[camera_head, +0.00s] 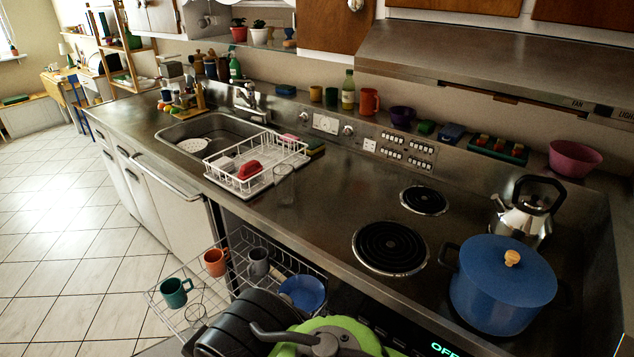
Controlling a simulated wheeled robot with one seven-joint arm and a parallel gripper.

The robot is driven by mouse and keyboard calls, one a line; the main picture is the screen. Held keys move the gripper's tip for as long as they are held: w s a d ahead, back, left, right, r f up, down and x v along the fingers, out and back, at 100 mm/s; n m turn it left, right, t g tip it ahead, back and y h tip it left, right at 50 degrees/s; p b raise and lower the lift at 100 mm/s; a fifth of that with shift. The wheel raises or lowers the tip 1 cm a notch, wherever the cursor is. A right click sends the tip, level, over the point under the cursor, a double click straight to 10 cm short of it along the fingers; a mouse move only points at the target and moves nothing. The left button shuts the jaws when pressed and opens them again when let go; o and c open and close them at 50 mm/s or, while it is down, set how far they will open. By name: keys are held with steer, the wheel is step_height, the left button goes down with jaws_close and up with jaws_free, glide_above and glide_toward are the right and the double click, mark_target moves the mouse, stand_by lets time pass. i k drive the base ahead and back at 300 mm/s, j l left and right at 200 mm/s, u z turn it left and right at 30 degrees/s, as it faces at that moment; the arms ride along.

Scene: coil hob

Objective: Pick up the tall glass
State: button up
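The tall glass (284,188) is clear and stands upright on the steel counter, just right of the white dish rack (262,184) and near the counter's front edge. It is see-through and faint against the dark metal. Parts of my arm, black and lime green, show at the bottom middle of the view, well below and in front of the glass. I cannot make out my gripper's fingers, and nothing of mine is near the glass.
A red item (249,169) lies in the rack beside the sink (215,135). Right of the glass are two coil burners (390,247), a blue pot (500,290) and a kettle (523,220). Below, a pulled-out wire basket (205,295) holds mugs and a blue bowl (302,292).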

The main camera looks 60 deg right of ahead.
mark_target(285, 186)
steer(key=z, duration=1.65)
